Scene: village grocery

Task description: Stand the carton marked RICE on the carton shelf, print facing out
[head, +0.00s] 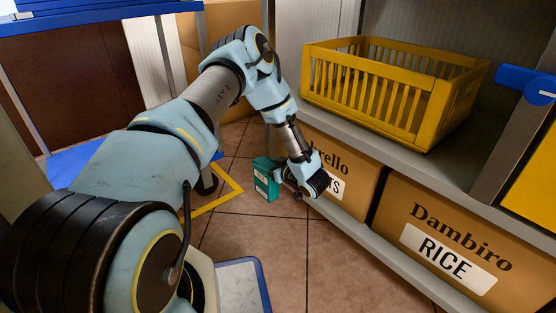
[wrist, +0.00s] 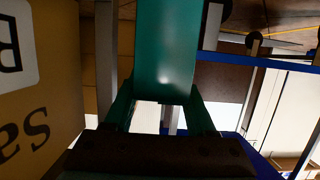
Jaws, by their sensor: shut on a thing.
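My gripper (head: 282,178) hangs low over the floor in front of the lower shelf. It is shut on a small green carton (head: 265,184), held clear to the left of the shelf. In the wrist view the carton (wrist: 165,45) shows as a plain green face between the fingers; no print can be read there. A pale label shows on it in the head view, too small to read. A large brown box printed "Dambiro RICE" (head: 480,222) stands on the lower shelf at right, print facing out.
Another brown box (head: 355,160), its print partly hidden by my arm, stands left of the RICE box. A yellow slatted crate (head: 437,118) sits on the grey shelf (head: 455,170) above. Yellow tape (head: 215,208) marks the tiled floor. Floor before the shelf is clear.

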